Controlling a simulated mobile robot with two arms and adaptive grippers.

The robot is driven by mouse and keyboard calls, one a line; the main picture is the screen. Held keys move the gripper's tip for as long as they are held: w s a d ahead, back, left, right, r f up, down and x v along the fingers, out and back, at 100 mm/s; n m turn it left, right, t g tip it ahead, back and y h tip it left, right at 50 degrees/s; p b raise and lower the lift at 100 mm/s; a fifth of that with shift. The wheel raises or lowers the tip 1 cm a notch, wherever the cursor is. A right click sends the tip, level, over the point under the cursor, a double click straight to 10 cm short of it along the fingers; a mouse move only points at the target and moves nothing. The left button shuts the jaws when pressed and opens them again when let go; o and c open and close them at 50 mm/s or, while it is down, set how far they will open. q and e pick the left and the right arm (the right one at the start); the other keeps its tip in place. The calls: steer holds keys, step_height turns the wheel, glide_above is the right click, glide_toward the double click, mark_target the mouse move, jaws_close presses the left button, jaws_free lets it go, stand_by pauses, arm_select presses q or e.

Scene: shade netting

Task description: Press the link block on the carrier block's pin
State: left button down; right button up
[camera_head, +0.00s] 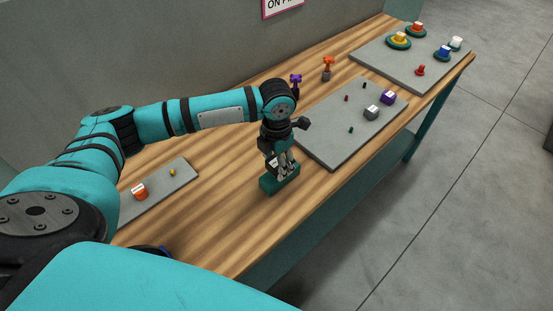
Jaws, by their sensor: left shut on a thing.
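My left gripper (282,170) points down at the middle of the table and is shut on a dark green block (279,184). A small white label shows beside its fingers. The fingers hide part of the block, and I cannot tell whether it touches the table. On the grey middle board (335,150) stand a purple block (388,97) and a grey block (371,113), both with pale labels, and several small pegs, one red (346,98) and one dark green (351,130). The labels are too small to read, so I cannot tell which is the carrier block. My right gripper is out of view.
A near-left board holds an orange labelled block (139,192) and a yellow peg (172,172). The far board (400,70) carries several coloured stacked pieces. A purple piece (295,80) and an orange piece (328,65) stand along the wall side. Bare wood lies around the gripper.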

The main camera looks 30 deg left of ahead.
mark_target(276, 162)
arm_select(q)
steer(key=shift+f, duration=0.25)
stand_by(0.6)
steer(key=shift+f+p, duration=0.55)
steer(key=shift+p, duration=0.05)
stand_by(0.4)
steer(key=shift+f, duration=0.3)
steer(key=shift+s+f, duration=0.1)
steer(key=shift+f, duration=0.5)
steer(key=c, duration=0.5)
jaws_free()
steer(key=shift+c, duration=0.2)
step_height(276, 162, up, 12)
steer(key=shift+r, duration=0.1)
